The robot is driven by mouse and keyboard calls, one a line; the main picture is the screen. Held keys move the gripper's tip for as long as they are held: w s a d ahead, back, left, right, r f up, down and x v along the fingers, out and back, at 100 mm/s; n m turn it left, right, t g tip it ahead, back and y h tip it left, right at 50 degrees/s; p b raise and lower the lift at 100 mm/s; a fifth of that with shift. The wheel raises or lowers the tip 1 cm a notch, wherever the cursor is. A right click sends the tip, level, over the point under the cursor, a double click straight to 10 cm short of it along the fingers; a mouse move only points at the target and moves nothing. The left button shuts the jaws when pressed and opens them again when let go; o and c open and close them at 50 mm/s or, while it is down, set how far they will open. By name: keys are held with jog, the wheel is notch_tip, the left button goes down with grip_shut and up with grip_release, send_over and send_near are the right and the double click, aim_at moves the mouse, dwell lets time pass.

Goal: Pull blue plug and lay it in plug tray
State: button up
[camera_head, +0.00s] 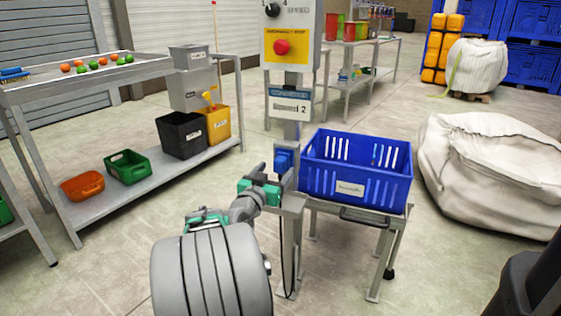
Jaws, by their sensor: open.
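The blue plug (284,160) sits on the grey post, below the white-and-blue sign and just left of the blue crate. My gripper (268,182), with green and black parts, is open in front of the plug and slightly below and left of it. The fingertips are small and partly hidden, so I cannot tell whether they touch the plug. No label readable here marks a plug tray. A small grey ledge (292,203) lies below the plug, partly hidden by my gripper.
A blue slotted crate (350,189) stands on a low metal stand right of the post. A control box with a red stop button (282,47) tops the post. A shelf with bins (181,135) stands left, a large white sack (480,170) right.

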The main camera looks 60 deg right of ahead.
aim_at(278, 168)
jog(key=shift+w+d+b, duration=0.15)
jog(key=shift+d+b, duration=0.25)
jog(key=shift+d, duration=1.8)
jog(key=shift+b, duration=0.6)
jog(key=shift+c, duration=0.5)
grip_shut()
jog(key=shift+a, duration=0.1)
jog(key=shift+s+a+b, duration=0.2)
jog(key=shift+a+b, duration=0.85)
jog(key=shift+a, duration=1.9)
